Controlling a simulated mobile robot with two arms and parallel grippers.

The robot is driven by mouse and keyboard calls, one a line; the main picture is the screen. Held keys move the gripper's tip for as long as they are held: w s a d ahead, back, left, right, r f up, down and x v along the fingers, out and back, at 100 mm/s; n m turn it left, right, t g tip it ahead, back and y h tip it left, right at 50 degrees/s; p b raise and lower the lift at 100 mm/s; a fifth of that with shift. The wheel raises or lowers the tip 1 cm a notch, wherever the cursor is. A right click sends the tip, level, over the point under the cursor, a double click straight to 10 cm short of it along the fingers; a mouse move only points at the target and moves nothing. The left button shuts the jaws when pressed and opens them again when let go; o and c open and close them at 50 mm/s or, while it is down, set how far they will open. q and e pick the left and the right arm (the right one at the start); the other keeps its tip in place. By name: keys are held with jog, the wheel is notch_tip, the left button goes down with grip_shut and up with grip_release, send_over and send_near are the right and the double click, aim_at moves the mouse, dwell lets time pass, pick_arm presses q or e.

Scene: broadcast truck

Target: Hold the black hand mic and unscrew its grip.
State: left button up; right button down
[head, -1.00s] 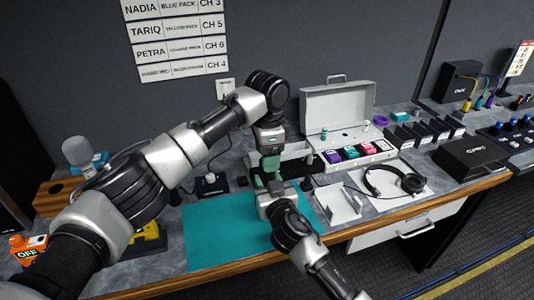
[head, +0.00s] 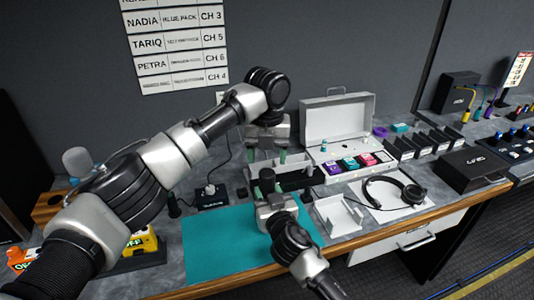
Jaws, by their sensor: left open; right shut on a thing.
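The black hand mic (head: 267,176) shows only as a short dark upright piece above my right gripper (head: 268,193). My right gripper is shut on it over the back of the teal mat (head: 225,240). The rest of the mic is hidden by the gripper and wrist, so I cannot tell its grip apart from its body. My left gripper (head: 267,156) is just above and behind the mic. Its two green-tipped fingers are spread apart, and I see nothing between them. It appears clear of the mic.
A divided tray (head: 292,180) lies close behind the grippers. An open white case (head: 337,122) with coloured packs stands right of it. A white holder (head: 338,214) and a headset (head: 395,190) lie to the right. A grey-headed mic (head: 77,161) stands at left. The mat is mostly bare.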

aim_at(267, 173)
pick_arm(q)
jog(key=shift+f+m, duration=0.3)
jog(key=shift+f, duration=0.25)
notch_tip(267, 173, down, 7)
jog(key=shift+r, duration=0.1)
